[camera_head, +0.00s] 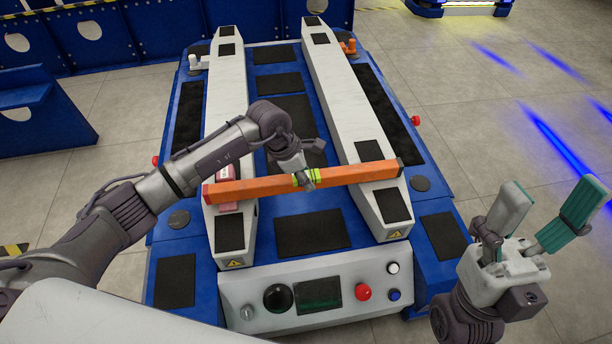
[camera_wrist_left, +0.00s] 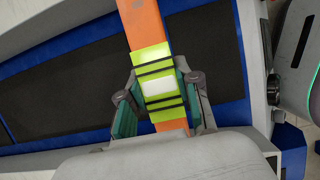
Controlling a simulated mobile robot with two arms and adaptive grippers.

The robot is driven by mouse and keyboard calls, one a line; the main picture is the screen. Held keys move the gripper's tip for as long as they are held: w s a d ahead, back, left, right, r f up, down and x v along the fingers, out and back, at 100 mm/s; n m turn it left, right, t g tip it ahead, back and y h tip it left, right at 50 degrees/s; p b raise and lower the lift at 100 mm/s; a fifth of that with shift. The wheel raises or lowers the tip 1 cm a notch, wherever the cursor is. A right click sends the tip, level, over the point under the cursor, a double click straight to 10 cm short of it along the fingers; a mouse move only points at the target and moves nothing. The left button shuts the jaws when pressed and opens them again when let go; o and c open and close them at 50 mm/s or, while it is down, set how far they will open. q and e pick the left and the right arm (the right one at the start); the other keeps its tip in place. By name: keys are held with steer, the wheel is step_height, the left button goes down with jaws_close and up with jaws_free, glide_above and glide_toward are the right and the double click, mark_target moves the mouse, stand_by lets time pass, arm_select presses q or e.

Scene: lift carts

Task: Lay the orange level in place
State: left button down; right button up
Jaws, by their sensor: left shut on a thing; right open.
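The orange level (camera_head: 265,186) is a long bar with a yellow-green middle part. It spans both white rails of the blue lift cart in the head view, its ends over the left rail (camera_head: 229,232) and the right rail (camera_head: 352,110). My left gripper (camera_head: 306,178) is shut on the level near its yellow-green part. In the left wrist view the level (camera_wrist_left: 143,22) runs between the fingers of the left gripper (camera_wrist_left: 158,105). I cannot tell whether the level touches the rails. My right gripper (camera_head: 535,215) is open and empty, right of the cart.
A red and white item (camera_head: 226,173) lies on the left rail by the level's left end. The control panel (camera_head: 320,295) with buttons and a screen is at the cart's front. Blue structures (camera_head: 45,115) stand at the left. The floor at right is clear.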

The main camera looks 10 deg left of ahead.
arm_select(q)
steer(key=shift+f, duration=0.4)
steer(key=c, duration=0.7)
jaws_free()
steer(key=v, duration=1.2)
steer(key=shift+a, duration=0.1)
steer(key=shift+s, duration=0.1)
